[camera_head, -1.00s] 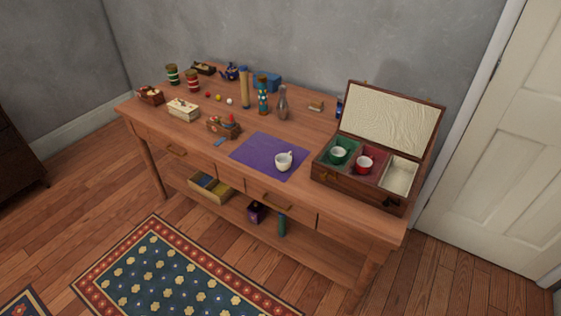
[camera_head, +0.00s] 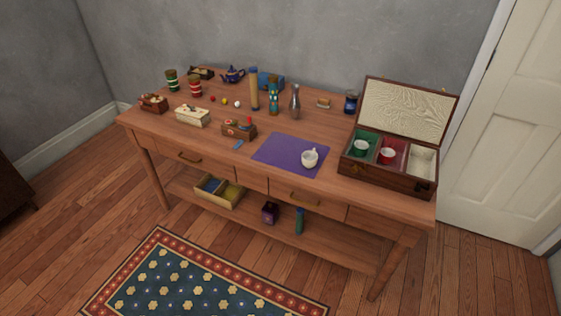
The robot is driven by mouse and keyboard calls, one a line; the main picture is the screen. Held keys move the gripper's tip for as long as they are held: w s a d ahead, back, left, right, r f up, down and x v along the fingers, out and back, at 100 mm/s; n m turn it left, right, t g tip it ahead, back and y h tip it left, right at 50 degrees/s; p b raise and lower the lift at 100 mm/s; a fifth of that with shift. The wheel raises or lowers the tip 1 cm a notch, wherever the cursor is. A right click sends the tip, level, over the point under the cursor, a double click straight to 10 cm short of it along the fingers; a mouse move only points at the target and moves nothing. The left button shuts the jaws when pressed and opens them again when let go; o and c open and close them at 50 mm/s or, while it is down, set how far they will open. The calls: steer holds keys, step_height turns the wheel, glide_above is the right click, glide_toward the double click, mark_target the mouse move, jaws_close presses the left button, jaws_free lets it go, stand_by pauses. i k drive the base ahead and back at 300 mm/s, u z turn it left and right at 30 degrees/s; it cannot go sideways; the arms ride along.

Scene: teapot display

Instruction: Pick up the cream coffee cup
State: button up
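The cream coffee cup (camera_head: 309,159) stands upright on a purple mat (camera_head: 276,152) at the front of the wooden table. It sits near the mat's right side, with its handle toward the upper right. An open wooden case (camera_head: 386,178) with a raised lid stands to the right of the mat. My gripper is not in view.
Small boxes (camera_head: 192,116), a figure (camera_head: 274,98), a tall cylinder (camera_head: 254,89), a grey bottle (camera_head: 295,101) and a blue teapot (camera_head: 233,74) crowd the table's left and back. A patterned rug (camera_head: 190,285) lies on the floor in front. A lower shelf holds a yellow box (camera_head: 220,193).

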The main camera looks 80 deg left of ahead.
mark_target(310, 158)
steer(key=u, duration=0.05)
steer(key=k, duration=1.2)
steer(key=u, duration=2.35)
steer(key=i, duration=0.7)
steer(key=u, duration=0.1)
